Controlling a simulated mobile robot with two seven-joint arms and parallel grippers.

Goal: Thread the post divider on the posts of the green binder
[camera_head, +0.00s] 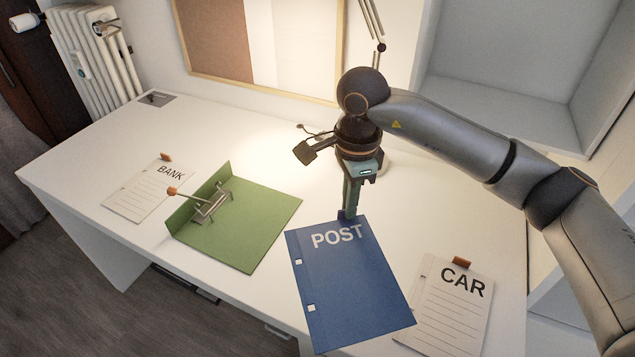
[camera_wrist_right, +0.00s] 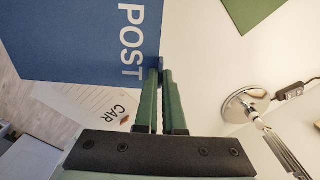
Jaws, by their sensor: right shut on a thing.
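The blue post divider (camera_head: 352,285), marked POST, has two punched holes along its left edge. My right gripper (camera_head: 348,214) is shut on its top edge, near the right end of the word. In the right wrist view the fingers (camera_wrist_right: 160,72) pinch the edge of the divider (camera_wrist_right: 75,40). The green binder (camera_head: 250,228) lies open on the desk, left of the divider and apart from it. Its metal post mechanism (camera_head: 212,207) sits near its left side, with a lever ending in a wooden-coloured knob (camera_head: 172,191). My left gripper is in neither view.
The white desk (camera_head: 130,135) holds a BANK divider (camera_head: 140,195) at the left and a CAR divider (camera_head: 455,305) at the right, partly under the blue one in view. A lamp (camera_head: 305,151) stands behind my gripper.

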